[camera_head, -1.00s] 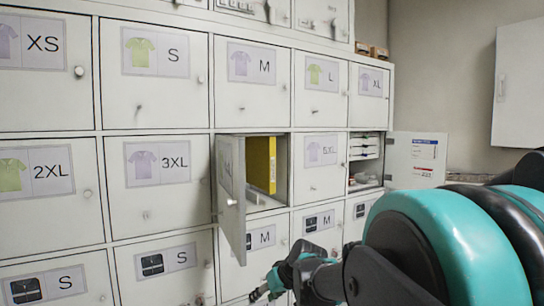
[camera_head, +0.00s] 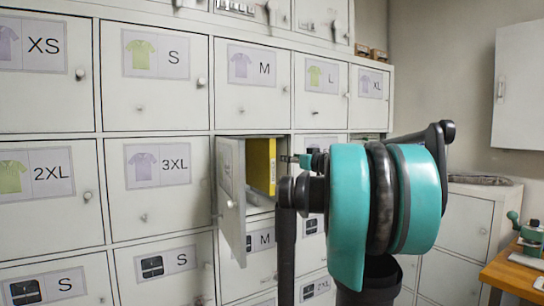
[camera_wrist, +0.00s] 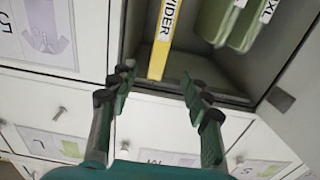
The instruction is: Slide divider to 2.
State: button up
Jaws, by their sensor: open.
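The yellow divider (camera_head: 261,166) stands upright in an open locker compartment (camera_head: 281,172) in the middle of the head view. In the wrist view the divider (camera_wrist: 165,38) carries partly readable lettering, and its near end lies between my fingertips, which touch neither side. My gripper (camera_wrist: 158,79) is open and empty in front of the compartment mouth. In the head view my arm hides most of the gripper. Green folded packs (camera_wrist: 231,22) marked XL lie beside the divider in the wrist view. I see no position marked 2.
The compartment's door (camera_head: 232,192) stands open to the left in the head view. Closed lockers with shirt labels surround it. A wooden table (camera_head: 517,272) with a green device stands at the far right. A white cabinet hangs on the wall.

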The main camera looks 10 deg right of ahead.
aim_at(273, 154)
jog(key=x, duration=1.4)
jog(key=shift+f, duration=0.1)
grip_shut()
jog(key=shift+a, duration=0.1)
